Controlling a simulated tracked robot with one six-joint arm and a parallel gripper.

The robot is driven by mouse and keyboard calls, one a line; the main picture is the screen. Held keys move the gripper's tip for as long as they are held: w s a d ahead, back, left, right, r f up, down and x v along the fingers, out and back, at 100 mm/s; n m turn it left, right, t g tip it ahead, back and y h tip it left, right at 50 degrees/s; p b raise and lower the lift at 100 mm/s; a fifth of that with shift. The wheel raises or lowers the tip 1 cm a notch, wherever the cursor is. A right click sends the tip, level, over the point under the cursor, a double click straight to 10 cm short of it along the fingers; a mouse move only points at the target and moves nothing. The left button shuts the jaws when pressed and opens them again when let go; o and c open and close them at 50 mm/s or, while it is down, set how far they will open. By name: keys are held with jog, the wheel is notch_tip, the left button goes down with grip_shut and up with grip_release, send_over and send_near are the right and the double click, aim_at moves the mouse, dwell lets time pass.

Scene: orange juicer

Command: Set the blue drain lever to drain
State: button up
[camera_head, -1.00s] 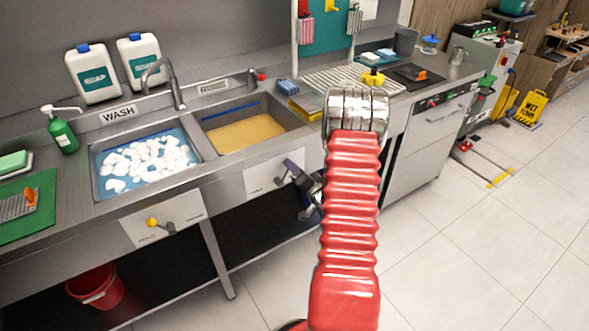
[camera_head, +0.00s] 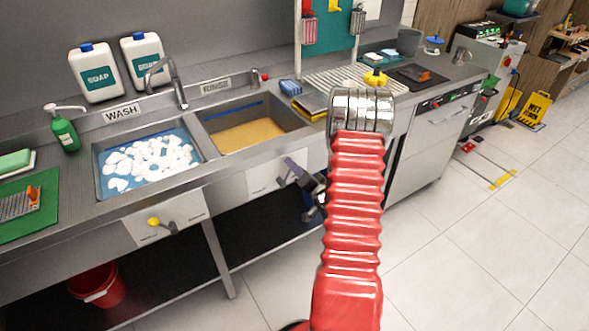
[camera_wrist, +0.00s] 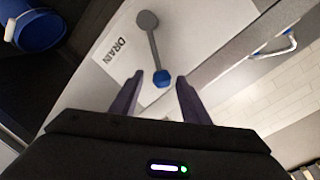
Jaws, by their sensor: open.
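The drain lever in the wrist view is a grey arm with a blue knob (camera_wrist: 162,78) at its end. It turns on a round grey pivot (camera_wrist: 148,19) on a white panel, beside the printed word DRAIN (camera_wrist: 118,50). My gripper (camera_wrist: 160,77) is open, with its two dark purple fingers on either side of the blue knob and gaps showing on both sides. How deep the knob sits between the fingers I cannot tell. In the head view my gripper (camera_head: 287,168) is at the white panel (camera_head: 262,184) below the rinse basin, and hides the lever.
The rinse basin (camera_head: 286,128) holds yellowish-brown liquid. The wash basin (camera_head: 102,188) left of it holds foamy water. A yellow-knobbed lever (camera_head: 154,222) sits on the panel below. A blue bucket (camera_wrist: 38,30) stands beyond the panel. The tiled floor at right is mostly clear.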

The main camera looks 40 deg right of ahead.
jog(key=v, duration=1.3)
jog(key=shift+s, duration=0.1)
jog(key=s+f+n+g, duration=0.3)
jog(key=s+f+g, duration=0.7)
jog(key=f+g, duration=0.1)
jog(key=s+a+r+n+y, duration=0.1)
jog(key=a+r+n+y, duration=0.3)
jog(key=a+r, duration=3)
jog(key=a+n, duration=0.4)
jog(key=n, duration=0.2)
jog(key=shift+s+a+r+n+t+y, duration=0.2)
jog(key=shift+s+r+n+t+y, duration=0.1)
jog(key=shift+s+r, duration=0.1)
